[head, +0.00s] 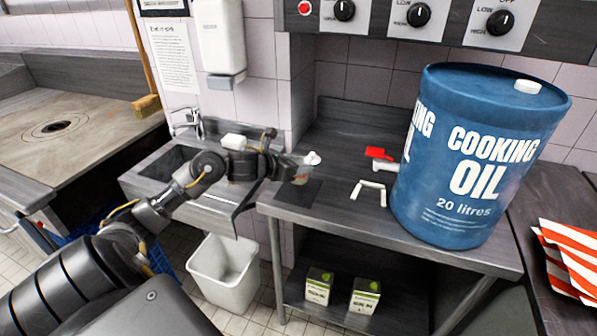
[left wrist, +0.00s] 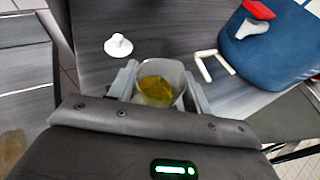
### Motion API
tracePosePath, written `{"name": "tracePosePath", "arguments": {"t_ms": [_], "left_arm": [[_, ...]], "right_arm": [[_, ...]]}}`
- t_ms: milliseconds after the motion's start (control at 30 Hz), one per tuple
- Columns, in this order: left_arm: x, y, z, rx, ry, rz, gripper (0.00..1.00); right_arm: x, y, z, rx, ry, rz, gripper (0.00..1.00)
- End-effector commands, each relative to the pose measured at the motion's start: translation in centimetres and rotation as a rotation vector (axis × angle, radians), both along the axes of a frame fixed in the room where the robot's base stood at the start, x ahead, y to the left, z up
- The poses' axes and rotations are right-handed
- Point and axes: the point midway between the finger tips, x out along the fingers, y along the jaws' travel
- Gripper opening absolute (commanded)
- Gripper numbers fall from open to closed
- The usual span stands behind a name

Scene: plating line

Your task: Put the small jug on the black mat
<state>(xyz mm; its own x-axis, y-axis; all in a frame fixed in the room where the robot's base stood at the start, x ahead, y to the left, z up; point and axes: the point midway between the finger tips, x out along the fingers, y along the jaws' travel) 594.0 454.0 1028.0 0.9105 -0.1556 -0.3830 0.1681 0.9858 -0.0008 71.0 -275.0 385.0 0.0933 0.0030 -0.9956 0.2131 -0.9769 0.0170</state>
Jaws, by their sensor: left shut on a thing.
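The small jug (left wrist: 172,75) is a grey, see-through cup with yellow liquid in it. My left gripper (left wrist: 158,88) is shut on it, with one finger on each side. In the head view the left gripper (head: 285,168) is at the left end of the steel table, and the jug (head: 301,174) shows partly at its fingertips. The black mat (head: 303,194) is a dark square on the table near its front left edge, just below the jug in the picture. I cannot tell whether the jug touches it. My right gripper is not in view.
A small white knobbed piece (head: 312,158) stands just behind the jug. A white bracket-shaped piece (head: 370,190) lies to the right. A big blue oil drum (head: 470,160) with a red-handled tap (head: 378,153) stands further right. A sink (head: 170,165) is at the left.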

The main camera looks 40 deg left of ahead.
Motion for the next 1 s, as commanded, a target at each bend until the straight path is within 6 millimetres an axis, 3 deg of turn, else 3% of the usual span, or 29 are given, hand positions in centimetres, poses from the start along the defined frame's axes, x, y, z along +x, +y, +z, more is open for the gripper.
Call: {"name": "tracePosePath", "arguments": {"t_ms": [233,500,967,1000], "left_arm": [[0.5,0.2,-0.6,-0.002,-0.002,0.001,0.22],[0.7,0.3,-3.6,-0.002,0.000,0.001,0.22],[0.7,0.3,-4.4,0.003,-0.001,-0.001,0.22],[0.7,0.3,-4.3,0.002,0.000,-0.001,0.53]], "right_arm": [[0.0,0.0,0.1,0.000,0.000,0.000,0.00],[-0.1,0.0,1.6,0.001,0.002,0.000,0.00],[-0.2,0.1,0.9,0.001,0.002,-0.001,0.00],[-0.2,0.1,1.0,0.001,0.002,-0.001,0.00]]}}
